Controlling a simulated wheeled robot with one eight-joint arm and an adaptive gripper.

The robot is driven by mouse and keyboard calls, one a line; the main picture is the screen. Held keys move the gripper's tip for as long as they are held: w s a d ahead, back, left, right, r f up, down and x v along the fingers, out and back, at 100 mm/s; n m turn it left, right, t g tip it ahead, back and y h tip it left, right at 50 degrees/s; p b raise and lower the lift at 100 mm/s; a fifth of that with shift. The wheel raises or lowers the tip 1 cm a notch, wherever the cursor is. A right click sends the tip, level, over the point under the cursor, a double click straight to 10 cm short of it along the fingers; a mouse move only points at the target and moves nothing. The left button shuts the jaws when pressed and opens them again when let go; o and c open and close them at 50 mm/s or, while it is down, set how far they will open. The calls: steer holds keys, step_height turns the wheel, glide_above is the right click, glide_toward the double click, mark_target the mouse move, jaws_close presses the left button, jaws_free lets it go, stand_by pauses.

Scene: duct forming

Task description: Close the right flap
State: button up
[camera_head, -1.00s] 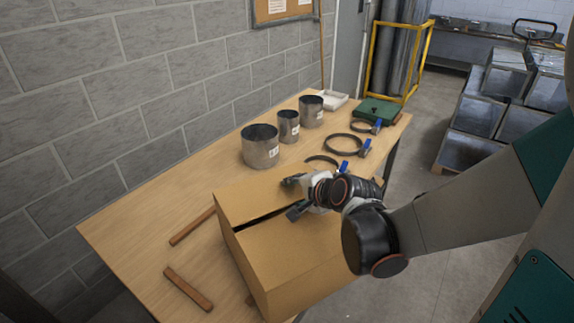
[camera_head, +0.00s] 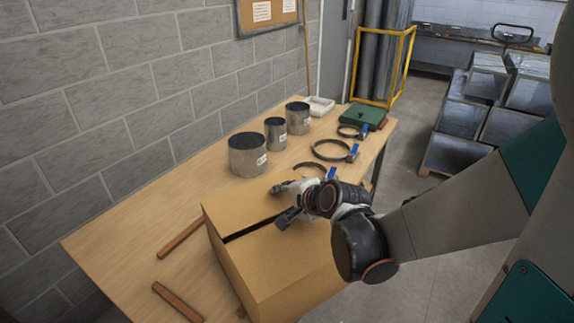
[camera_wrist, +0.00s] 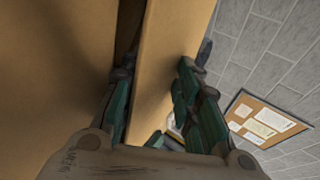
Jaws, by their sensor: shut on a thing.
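The cardboard box (camera_head: 285,265) stands on the near part of the wooden table. Its top flaps lie close to level, with a narrow dark slit between them. My gripper (camera_head: 283,203) is low over the box top at the slit's far end. In the wrist view my gripper (camera_wrist: 155,70) has one finger at the dark slit and the other on the outer side of a brown cardboard flap (camera_wrist: 168,45), which lies between them. It is shut on this flap. I cannot tell for sure which flap it is. My arm hides the box's right end.
Metal cylinders (camera_head: 247,155) stand along the table's wall side. Ring clamps (camera_head: 333,150) and a green case (camera_head: 362,116) lie farther back. Wooden strips (camera_head: 178,302) lie left of the box. Bare tabletop (camera_head: 125,235) shows at the left.

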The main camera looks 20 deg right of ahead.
steer(key=shift+f+v, duration=0.25)
steer(key=shift+v, duration=3.95)
steer(key=shift+r, duration=0.1)
